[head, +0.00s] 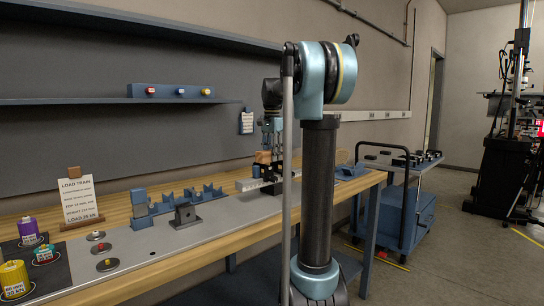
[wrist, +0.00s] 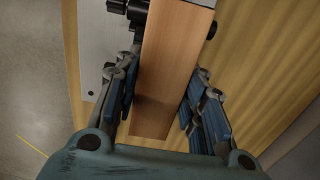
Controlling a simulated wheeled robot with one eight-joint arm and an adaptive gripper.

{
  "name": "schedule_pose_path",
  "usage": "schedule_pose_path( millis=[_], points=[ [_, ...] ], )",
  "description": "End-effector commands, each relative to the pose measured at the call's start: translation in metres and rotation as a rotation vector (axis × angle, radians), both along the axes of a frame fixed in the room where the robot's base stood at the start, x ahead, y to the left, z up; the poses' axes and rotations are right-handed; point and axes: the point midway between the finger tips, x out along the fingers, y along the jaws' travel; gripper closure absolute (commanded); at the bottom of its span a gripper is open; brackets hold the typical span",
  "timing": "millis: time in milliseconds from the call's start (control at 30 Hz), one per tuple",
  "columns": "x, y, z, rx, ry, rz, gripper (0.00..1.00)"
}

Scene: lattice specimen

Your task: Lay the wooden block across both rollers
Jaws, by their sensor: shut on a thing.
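The wooden block (wrist: 172,62) is a long reddish-brown bar between the two blue-padded fingers of my gripper (wrist: 163,95) in the wrist view. My gripper is shut on it. In the head view, my gripper (head: 272,140) points down over the bench, and a small part of the block (head: 263,157) shows at its fingers. Dark and grey fixture parts (head: 269,173) show just below the block. In the wrist view, black round parts (wrist: 122,6) show beside the block's far end. I cannot clearly make out the two rollers, or whether the block touches them.
The wooden bench (head: 245,226) carries a grey plate with blue V-blocks (head: 207,192), a dark bracket (head: 185,214) and metal discs (head: 107,264). Coloured weights (head: 28,229) and a sign (head: 78,200) stand at left. A blue cart (head: 400,215) stands beyond the bench's right end.

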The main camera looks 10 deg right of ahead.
Motion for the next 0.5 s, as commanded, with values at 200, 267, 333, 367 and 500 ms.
schedule_pose_path(
  millis=[200, 267, 333, 367, 500],
  points=[
    [0.0000, -0.0004, -0.0027, 0.000, 0.000, 0.000, 0.90],
    [0.0000, -0.0004, -0.0035, 0.000, 0.000, -0.001, 0.90],
    [-0.0001, -0.0004, -0.0040, 0.000, 0.000, -0.001, 0.58],
    [-0.0001, -0.0004, -0.0039, 0.000, 0.000, -0.001, 0.52],
    [0.0000, -0.0005, -0.0038, 0.000, 0.000, -0.001, 0.40]
  ],
)
